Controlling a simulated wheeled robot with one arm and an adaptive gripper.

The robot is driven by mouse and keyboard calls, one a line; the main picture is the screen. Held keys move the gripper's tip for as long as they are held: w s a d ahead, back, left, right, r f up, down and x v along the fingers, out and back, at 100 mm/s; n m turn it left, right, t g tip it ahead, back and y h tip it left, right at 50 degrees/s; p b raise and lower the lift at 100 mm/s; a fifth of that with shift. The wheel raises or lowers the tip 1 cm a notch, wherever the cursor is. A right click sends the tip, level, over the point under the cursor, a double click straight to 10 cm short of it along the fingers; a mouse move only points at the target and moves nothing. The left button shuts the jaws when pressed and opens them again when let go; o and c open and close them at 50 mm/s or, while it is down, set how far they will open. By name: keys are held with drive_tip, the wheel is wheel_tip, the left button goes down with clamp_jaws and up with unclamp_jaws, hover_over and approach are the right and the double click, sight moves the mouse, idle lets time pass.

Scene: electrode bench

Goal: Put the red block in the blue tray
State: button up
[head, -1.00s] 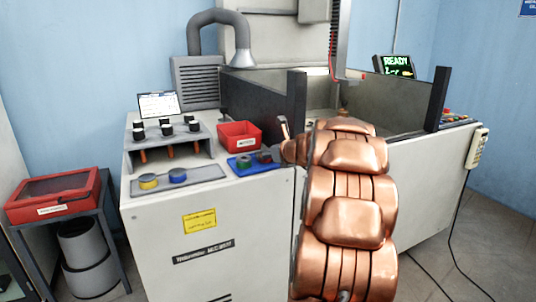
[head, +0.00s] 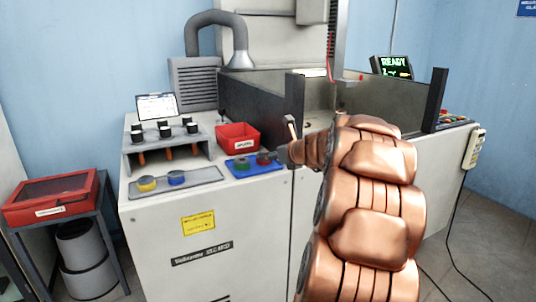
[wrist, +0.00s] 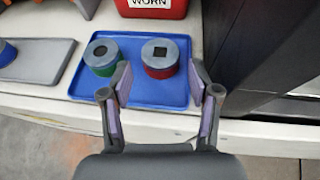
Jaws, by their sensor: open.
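The red block (wrist: 160,70) is a short round piece with a grey top and a square dark hole. It stands upright in the blue tray (wrist: 140,97), on its right side; in the head view the red block (head: 264,159) is small, near the arm's end, in the blue tray (head: 246,173). A green block (wrist: 101,68) with a round hole stands left of it in the same tray. My gripper (wrist: 160,84) is open and empty, its fingers apart at the tray's near side, with the red block showing between and beyond the tips. Its fingers are hard to make out in the head view.
A red bin (head: 238,138) marked WORN stands behind the tray. A grey tray (head: 205,176) with a yellow and a blue block lies left, in front of a rack (head: 168,150) of black-topped pieces. A dark tank wall (head: 262,100) rises to the right.

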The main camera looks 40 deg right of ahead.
drive_tip(key=v, duration=0.7)
drive_tip(key=shift+s+p, duration=0.15)
drive_tip(key=shift+p, duration=0.3)
drive_tip(key=shift+a+r, duration=0.1)
drive_tip(key=shift+a, duration=0.05)
